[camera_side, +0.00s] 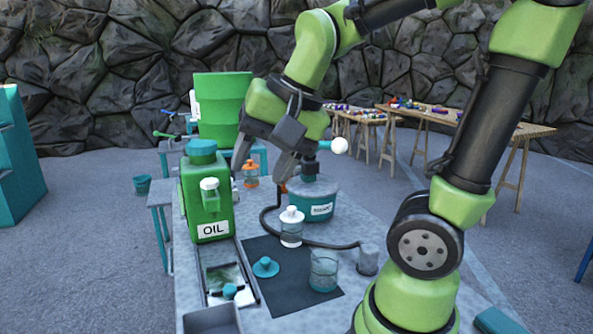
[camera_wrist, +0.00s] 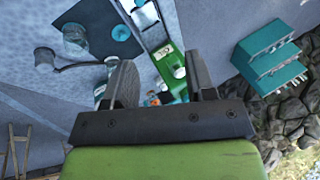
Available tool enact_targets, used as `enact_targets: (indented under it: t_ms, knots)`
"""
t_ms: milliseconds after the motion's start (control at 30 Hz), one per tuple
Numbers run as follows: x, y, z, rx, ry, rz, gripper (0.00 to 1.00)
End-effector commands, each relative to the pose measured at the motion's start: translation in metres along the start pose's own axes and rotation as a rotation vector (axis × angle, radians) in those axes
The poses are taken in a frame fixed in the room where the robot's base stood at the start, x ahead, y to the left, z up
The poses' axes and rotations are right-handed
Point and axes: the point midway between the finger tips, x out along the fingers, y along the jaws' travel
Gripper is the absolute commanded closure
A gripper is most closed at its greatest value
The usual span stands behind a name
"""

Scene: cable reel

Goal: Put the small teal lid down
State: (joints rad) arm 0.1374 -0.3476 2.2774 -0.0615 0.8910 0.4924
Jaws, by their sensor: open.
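A small teal lid with a knob on top (camera_side: 265,267) lies on the dark mat (camera_side: 290,281). The lid also shows near the top of the wrist view (camera_wrist: 121,32). My gripper (camera_side: 263,168) is open and empty, high above the bench and well away from the lid, behind the white-capped bottle in the side view. Its two spread fingers show in the wrist view (camera_wrist: 158,72), with nothing held between them. A clear glass jar (camera_side: 323,272) stands open on the mat, right of the lid and apart from it.
A green oil can (camera_side: 207,200) stands left. A teal tank (camera_side: 316,203) with a dark hose is further back, near an orange-capped jar (camera_side: 250,176). A narrow tray (camera_side: 226,279) holds another small teal piece (camera_side: 230,291).

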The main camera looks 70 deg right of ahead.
Motion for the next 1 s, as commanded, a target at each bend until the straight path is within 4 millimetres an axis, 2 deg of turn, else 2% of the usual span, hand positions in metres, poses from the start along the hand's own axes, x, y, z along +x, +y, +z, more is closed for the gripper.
enact_targets:
  t_ms: [33, 100, 300, 433, 1000]
  knots:
    - [-0.011, 0.003, 0.015, -0.120, 0.011, -0.048, 0.49]
    - [-0.020, 0.009, 0.032, -0.275, 0.023, -0.097, 0.49]
    - [-0.032, 0.021, 0.058, -0.542, 0.055, -0.180, 0.49]
    - [-0.033, 0.024, 0.062, -0.587, 0.061, -0.192, 0.49]
    - [-0.033, 0.023, 0.061, -0.585, 0.062, -0.191, 0.49]
